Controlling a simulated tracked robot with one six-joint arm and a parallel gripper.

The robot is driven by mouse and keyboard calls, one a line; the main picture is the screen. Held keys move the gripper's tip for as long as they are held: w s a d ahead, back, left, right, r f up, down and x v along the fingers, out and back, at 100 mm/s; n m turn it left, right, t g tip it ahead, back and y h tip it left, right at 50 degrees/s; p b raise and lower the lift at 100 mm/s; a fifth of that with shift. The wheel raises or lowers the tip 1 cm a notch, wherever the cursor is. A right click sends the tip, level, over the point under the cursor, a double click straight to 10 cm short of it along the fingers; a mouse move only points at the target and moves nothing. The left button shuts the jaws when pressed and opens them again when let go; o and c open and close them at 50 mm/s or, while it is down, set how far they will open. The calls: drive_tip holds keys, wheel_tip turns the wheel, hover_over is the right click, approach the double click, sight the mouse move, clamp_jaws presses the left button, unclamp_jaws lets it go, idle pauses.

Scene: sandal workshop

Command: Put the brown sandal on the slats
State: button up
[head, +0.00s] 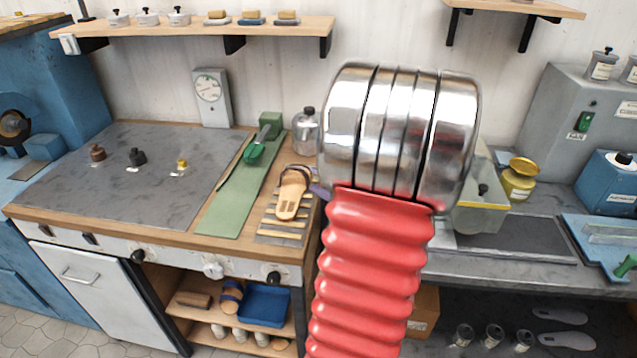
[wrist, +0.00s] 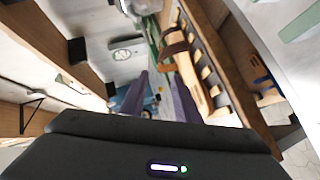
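The brown sandal (head: 290,196) has a tan sole and a dark brown strap. It appears to lie on the slats (head: 268,226), a row of pale wooden bars at the right end of the workbench, its strap end toward the wall. In the wrist view the sandal (wrist: 187,72) and the slats (wrist: 223,101) are right of the fingers. My gripper (wrist: 160,95) shows there as two purple fingers, spread apart with no object visible between them. In the head view only a bit of purple finger shows beside the sandal; my arm hides the rest.
A clear bottle (head: 306,132) stands behind the slats. A grey plate (head: 133,165) with small knobbed items covers the bench's left. A shelf (head: 200,27) hangs above.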

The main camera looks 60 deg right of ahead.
idle(0.4)
drive_tip(key=w+a+r+n+g+y, duration=0.15)
drive_tip(key=w+a+n+y, duration=0.3)
drive_tip(key=a+n, duration=0.55)
drive_tip(key=w+a+r+n+g+y, duration=0.15)
drive_tip(key=w+a+n+y, duration=0.3)
drive_tip(key=a+n, duration=0.65)
drive_tip(key=s+a+n+g, duration=0.3)
drive_tip(key=a+n, duration=0.8)
drive_tip(key=s+a+n+g, duration=0.3)
drive_tip(key=a+n, duration=0.8)
drive_tip(key=s+a+r+n+h, duration=0.3)
drive_tip(key=s+r+n+h, duration=0.1)
drive_tip(key=n, duration=1.4)
drive_tip(key=shift+s+n+t, duration=0.3)
drive_tip(key=shift+s+n, duration=0.1)
drive_tip(key=shift+s, duration=0.5)
